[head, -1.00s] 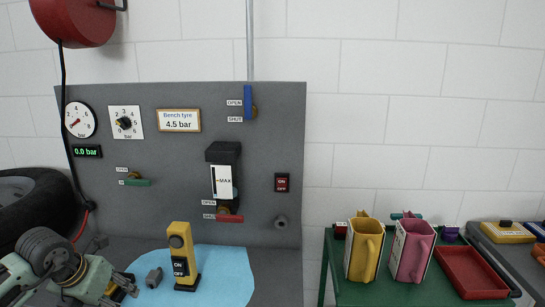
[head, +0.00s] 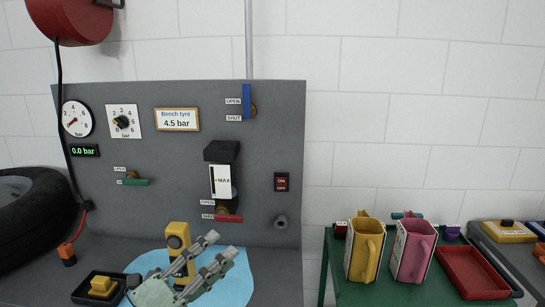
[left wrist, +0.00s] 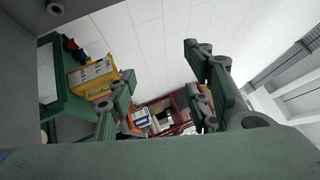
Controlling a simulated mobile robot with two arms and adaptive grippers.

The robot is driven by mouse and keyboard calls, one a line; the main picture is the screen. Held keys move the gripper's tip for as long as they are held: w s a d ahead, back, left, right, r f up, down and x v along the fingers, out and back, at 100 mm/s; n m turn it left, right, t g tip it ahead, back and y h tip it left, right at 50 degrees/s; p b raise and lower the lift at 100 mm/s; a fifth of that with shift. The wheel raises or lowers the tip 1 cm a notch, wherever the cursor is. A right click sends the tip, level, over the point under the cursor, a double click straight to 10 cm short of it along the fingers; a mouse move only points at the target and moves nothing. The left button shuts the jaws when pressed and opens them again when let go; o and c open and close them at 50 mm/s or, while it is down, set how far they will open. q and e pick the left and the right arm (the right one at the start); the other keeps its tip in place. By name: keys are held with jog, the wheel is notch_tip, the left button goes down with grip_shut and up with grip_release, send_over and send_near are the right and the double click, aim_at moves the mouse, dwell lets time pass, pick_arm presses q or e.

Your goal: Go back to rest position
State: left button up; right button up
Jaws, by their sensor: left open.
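My left gripper (head: 222,246) is open and empty over the bench in the head view, its fingers pointing up and to the right. My right gripper is not in view.
A grey panel (head: 150,225) with gauges and valves stands behind. A black tray (head: 79,297) holding a yellow piece is on the left. A green cart (head: 338,285) on the right carries a yellow jug (head: 361,262), a pink jug (head: 408,262) and a red tray (head: 472,272).

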pick_arm(q)
jog(key=a+n+t+y, duration=0.5)
jog(key=a+n+y, duration=0.15)
jog(key=n, duration=0.35)
jog(key=s+a+f+n+g+y, duration=0.3)
jog(key=a+f+n+y, duration=0.15)
jog(key=f+n, duration=0.35)
jog(key=s+a+f+n+g+y, duration=0.35)
jog(key=f+n+y, duration=0.25)
jog(key=f, duration=0.3)
jog(key=s+d+f+n+g+h, duration=0.1)
jog(key=s+d+f+g, duration=0.1)
jog(key=s+f+g, duration=0.55)
jog(key=s+d+f+n+g+h, duration=0.25)
jog(key=s+f, duration=0.55)
jog(key=s, duration=0.6)
notch_tip(320, 180, down, 25)
jog(key=s+g, duration=0.1)
jog(key=g, duration=0.1)
jog(key=s+a+f+m+y, duration=0.1)
jog(key=s+a+f, duration=0.2)
jog(key=s+f, duration=1.3)
jog(key=shift+s+f+g, duration=0.3)
jog(key=shift+s+g, duration=0.05)
jog(key=shift+s, duration=0.25)
